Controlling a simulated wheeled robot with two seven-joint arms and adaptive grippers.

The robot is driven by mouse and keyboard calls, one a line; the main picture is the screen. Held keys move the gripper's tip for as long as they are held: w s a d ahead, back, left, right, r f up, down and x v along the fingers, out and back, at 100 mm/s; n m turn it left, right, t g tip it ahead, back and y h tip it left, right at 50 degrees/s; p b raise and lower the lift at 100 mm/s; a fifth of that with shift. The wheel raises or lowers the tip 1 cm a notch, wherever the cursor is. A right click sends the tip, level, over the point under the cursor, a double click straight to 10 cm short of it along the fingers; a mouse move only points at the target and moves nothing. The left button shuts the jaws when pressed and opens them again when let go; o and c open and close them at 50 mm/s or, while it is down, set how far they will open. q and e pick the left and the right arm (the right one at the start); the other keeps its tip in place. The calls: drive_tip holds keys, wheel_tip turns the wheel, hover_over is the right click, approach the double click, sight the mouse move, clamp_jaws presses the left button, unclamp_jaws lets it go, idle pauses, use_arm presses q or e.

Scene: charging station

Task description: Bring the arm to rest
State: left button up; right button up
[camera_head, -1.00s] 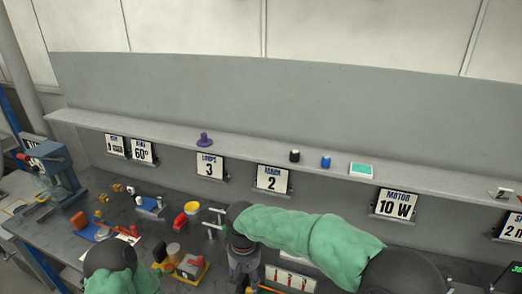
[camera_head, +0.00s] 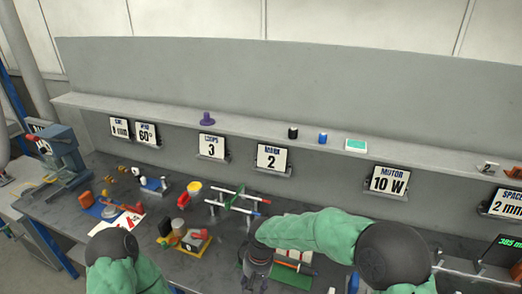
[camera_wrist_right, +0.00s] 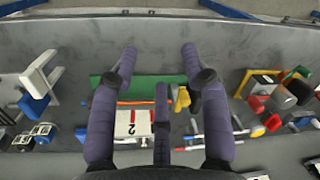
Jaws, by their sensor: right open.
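My right arm comes in from the right in a green sleeve. Its dark gripper (camera_head: 254,272) points down over the front part of the workbench (camera_head: 215,270). In the right wrist view the purple-grey fingers (camera_wrist_right: 160,65) are spread apart and nothing is between them.
A stand with red- and blue-tipped rods (camera_head: 237,199) is just behind my right gripper. A yellow tray of blocks (camera_head: 194,241) lies to its left. A blue-grey press (camera_head: 62,155) stands far left. A shelf (camera_head: 260,138) with small items and sign cards runs along the back.

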drive_tip(key=s+d+f+m+y+b, duration=0.1)
drive_tip(key=s+d+f+b, duration=0.15)
drive_tip(key=f, duration=0.65)
drive_tip(key=s+d+f+m+y+b, duration=0.1)
drive_tip(key=s+d+f, duration=0.2)
drive_tip(key=f, duration=0.6)
drive_tip(key=s+d+f+m+t+b, duration=0.1)
drive_tip(key=s+d+f+m+b, duration=0.2)
drive_tip(key=s+d+f, duration=0.3)
drive_tip(key=s+f+b, duration=0.1)
drive_tip(key=s+f, duration=0.4)
drive_tip(key=f, duration=0.1)
drive_tip(key=shift+s+d+f+m+y, duration=0.25)
drive_tip(key=shift+s+f+m+y, duration=0.05)
drive_tip(key=shift+f, duration=0.05)
